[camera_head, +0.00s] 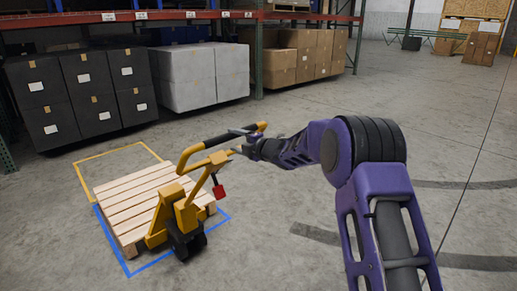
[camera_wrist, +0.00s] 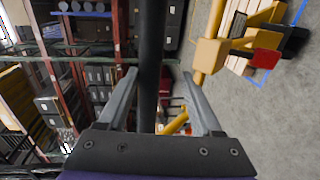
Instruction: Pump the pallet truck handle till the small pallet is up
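The yellow pallet truck (camera_head: 183,210) stands at the near side of the small wooden pallet (camera_head: 130,203); its forks are hidden. The pallet looks low over the floor, but its exact height cannot be told. The truck's handle (camera_head: 190,153) leans up to the right and ends in a yellow loop with a black grip bar (camera_head: 226,137). My gripper (camera_head: 240,134) is at this loop. In the wrist view the black bar (camera_wrist: 151,60) runs between my two fingers (camera_wrist: 160,73), which are apart, with a visible gap on the right side.
A red tag (camera_head: 219,191) hangs below the handle. Blue tape (camera_head: 152,265) and yellow tape (camera_head: 90,157) mark the floor around the pallet. The floor to the right is free.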

